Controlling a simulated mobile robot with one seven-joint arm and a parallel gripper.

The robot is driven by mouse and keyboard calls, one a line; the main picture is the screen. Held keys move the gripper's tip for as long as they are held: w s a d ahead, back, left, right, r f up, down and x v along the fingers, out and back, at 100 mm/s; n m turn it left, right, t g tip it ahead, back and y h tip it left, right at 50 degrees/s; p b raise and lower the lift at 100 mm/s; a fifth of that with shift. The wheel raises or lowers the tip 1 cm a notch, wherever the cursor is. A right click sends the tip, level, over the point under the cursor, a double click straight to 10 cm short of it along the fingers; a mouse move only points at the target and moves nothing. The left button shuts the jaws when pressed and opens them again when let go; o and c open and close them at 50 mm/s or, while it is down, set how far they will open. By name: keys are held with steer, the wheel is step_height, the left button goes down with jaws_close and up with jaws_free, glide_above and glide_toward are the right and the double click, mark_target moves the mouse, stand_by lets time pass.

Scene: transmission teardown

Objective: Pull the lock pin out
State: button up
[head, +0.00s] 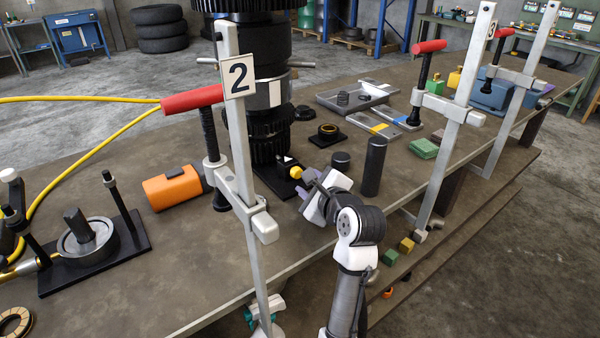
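The transmission stack (268,100), a tall column of dark gears, stands upright on the bench on a black base (268,178). A small yellow knob (295,172) sits low at the right side of this base; it looks like the head of the lock pin. The pin's shaft is not visible. My gripper (303,183) reaches in from the lower right, its fingers right beside the yellow knob. The fingers are small and partly hidden by the white wrist, so I cannot tell whether they touch the knob or are closed.
The clamp marked 2 (240,130) stands close left of my gripper. Two dark cylinders, one tall (375,166) and one short (341,160), stand just right. A grey tray (357,97) lies behind. An orange block (172,188) and a black fixture (100,255) are left.

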mark_target(298, 174)
steer(key=shift+p+x, duration=0.4)
steer(key=shift+x, duration=2.25)
